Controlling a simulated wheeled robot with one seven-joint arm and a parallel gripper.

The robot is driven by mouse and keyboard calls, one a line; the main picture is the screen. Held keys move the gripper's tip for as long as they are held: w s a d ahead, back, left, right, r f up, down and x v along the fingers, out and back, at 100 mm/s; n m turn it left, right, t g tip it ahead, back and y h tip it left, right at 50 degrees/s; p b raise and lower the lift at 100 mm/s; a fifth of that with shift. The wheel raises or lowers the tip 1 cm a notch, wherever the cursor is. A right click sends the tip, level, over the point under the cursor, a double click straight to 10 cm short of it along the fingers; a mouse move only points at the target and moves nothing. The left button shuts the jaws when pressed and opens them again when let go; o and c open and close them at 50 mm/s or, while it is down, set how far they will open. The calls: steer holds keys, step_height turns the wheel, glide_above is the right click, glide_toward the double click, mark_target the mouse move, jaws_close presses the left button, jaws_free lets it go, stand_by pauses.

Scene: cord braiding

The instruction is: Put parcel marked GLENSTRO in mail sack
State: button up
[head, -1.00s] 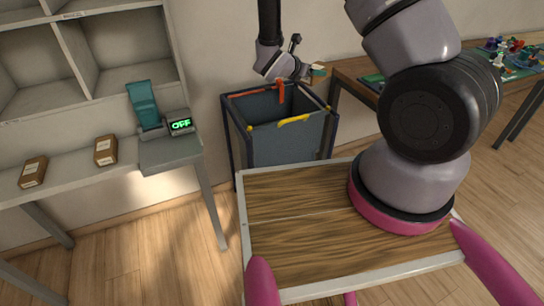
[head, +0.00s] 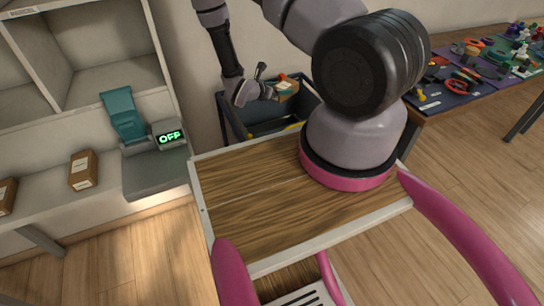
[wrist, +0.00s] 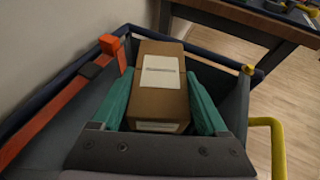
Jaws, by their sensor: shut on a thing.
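A brown parcel (wrist: 160,100) with a white label is held between the teal fingers of my gripper (wrist: 161,84). The print on the label is too small to read. The parcel also shows in the head view (head: 287,92), over the opening of the mail sack. The mail sack is a dark blue-grey bin in a frame (head: 262,127), standing against the wall behind my wooden deck. In the wrist view the sack's dark walls (wrist: 238,92) lie around and below the parcel. The sack's bottom is hidden.
A table with several small items (head: 475,75) stands at right.

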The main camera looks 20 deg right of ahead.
steer(key=shift+f, duration=2.45)
steer(key=o, duration=1.3)
steer(key=shift+c, duration=0.2)
steer(key=v, duration=1.1)
steer(key=shift+d, duration=0.1)
